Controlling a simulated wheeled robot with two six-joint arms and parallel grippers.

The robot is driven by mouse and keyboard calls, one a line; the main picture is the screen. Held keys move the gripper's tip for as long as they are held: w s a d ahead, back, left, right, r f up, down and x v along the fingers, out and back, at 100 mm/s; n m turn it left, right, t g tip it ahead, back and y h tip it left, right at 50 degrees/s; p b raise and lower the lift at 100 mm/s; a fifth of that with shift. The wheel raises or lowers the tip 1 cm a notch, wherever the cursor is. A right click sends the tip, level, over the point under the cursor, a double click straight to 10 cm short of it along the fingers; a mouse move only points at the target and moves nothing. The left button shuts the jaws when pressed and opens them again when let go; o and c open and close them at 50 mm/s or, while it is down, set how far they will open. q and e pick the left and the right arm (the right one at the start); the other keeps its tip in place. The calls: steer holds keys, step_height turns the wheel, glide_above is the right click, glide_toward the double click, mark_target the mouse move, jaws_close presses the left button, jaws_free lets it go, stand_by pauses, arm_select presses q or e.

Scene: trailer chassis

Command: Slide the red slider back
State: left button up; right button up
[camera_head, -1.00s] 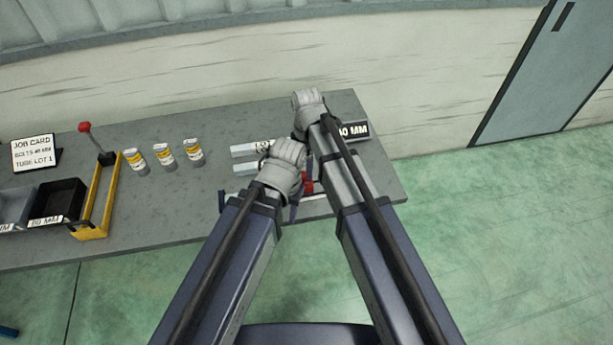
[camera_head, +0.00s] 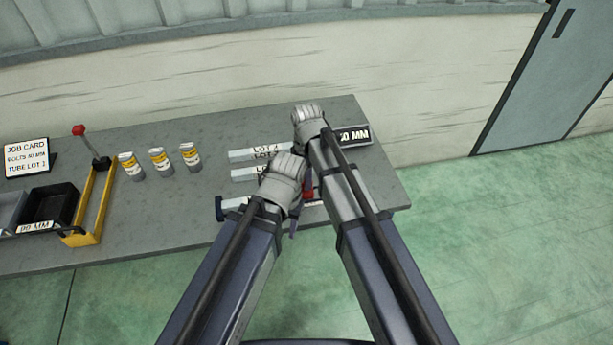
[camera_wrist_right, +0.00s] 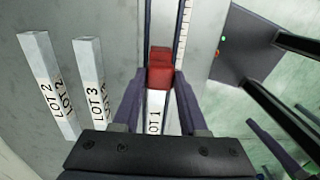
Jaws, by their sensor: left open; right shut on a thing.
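The red slider (camera_wrist_right: 160,68) sits on a long straight rail beside a scale in the right wrist view. It also shows, partly hidden, in the head view (camera_head: 308,194). My right gripper (camera_wrist_right: 160,74) is shut on the slider, one dark finger on each side. A light bar marked LOT 1 (camera_wrist_right: 156,112) lies along the rail just below the slider in that view. My left gripper (camera_head: 285,182) is open, the lower one in the head view. Its fingertips are hard to make out among the overlapping arms.
Bars marked LOT 2 (camera_wrist_right: 48,84) and LOT 3 (camera_wrist_right: 90,75) lie beside the rail. Several cans (camera_head: 160,162), a yellow frame with a red-knobbed lever (camera_head: 88,215), a black bin (camera_head: 52,202) and a job card (camera_head: 27,157) are at left.

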jaws_close()
steer(key=shift+d, duration=0.1)
stand_by(0.8)
